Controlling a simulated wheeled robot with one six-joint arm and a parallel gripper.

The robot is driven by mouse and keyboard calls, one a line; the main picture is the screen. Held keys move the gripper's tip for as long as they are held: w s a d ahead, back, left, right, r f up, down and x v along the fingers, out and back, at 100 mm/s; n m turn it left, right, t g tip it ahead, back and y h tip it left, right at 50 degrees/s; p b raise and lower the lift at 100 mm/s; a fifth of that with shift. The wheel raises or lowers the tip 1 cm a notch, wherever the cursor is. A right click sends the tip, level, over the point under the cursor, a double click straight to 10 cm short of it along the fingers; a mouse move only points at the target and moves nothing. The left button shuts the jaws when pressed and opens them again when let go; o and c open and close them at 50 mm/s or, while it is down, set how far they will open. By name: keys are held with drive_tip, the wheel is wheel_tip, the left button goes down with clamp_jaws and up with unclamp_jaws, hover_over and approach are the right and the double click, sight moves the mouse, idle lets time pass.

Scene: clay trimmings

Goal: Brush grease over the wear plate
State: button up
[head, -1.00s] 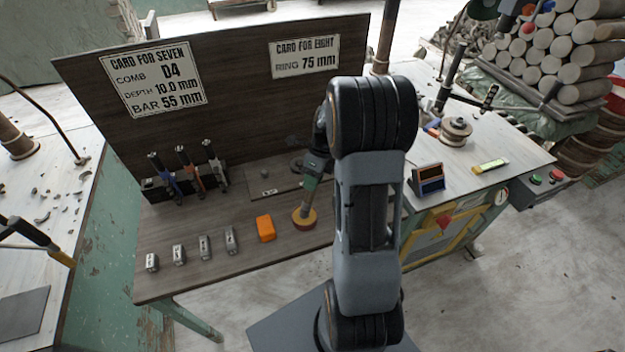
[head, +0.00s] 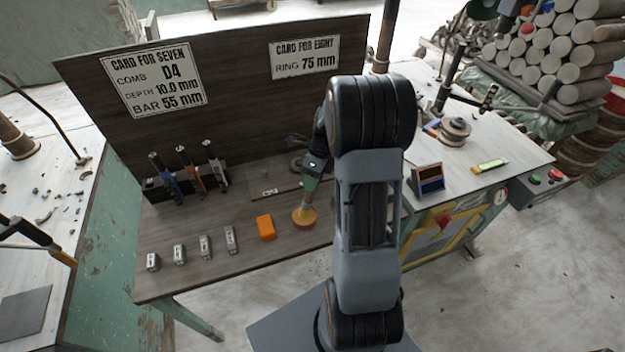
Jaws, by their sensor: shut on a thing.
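My gripper (head: 316,166) is over the right part of the dark wooden bench, partly hidden behind my arm. It is shut on a green-handled tool (head: 310,184), which looks like a brush and points down, slightly tilted. Its lower end meets a round yellow-topped, reddish-sided thing (head: 304,217) on the bench; I cannot tell whether this is a grease pot or the tool's head. A flat dark plate (head: 262,188) with a small light label lies at the back of the bench. It may be the wear plate; I cannot tell for sure.
An orange block (head: 265,228) and several small metal blocks (head: 205,246) line the front. A rack of coloured-handled tools (head: 183,172) stands left, before a board with cards (head: 154,78). A small dark stand (head: 428,180) is on the right table. The bench centre is mostly clear.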

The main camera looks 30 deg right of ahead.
idle(0.4)
wheel_tip(320, 180, up, 7)
drive_tip(key=p, duration=0.7)
idle(0.7)
